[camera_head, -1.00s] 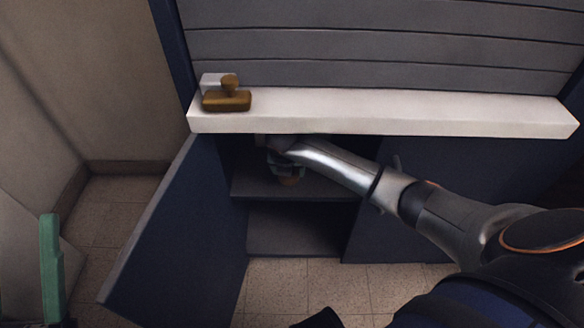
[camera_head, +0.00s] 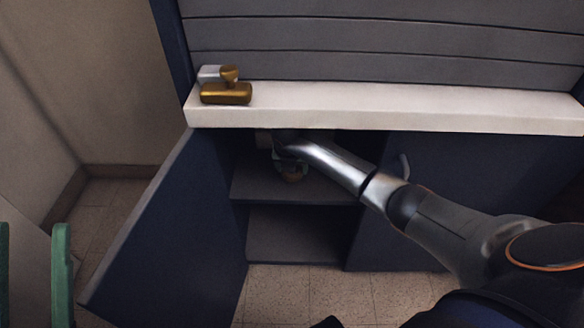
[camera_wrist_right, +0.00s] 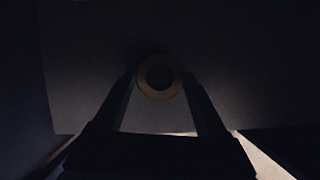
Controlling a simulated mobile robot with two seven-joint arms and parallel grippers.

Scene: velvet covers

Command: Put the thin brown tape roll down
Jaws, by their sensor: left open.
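The thin brown tape roll (camera_wrist_right: 144,87) shows as a ring with a dark hole in the dim right wrist view. It sits between the fingertips of my right gripper (camera_wrist_right: 160,76), which appear to press on its two sides. In the head view my right arm reaches into the open cabinet, with its gripper (camera_head: 281,162) above the upper shelf (camera_head: 270,187) and partly hidden under the white counter. It is too dark to tell whether the roll touches the shelf. My left gripper (camera_head: 33,228) is open and empty, its green fingers at the lower left.
The white counter (camera_head: 400,110) overhangs the shelves. The blue cabinet door (camera_head: 165,235) stands open at the left. A lower shelf (camera_head: 295,235) has bare room.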

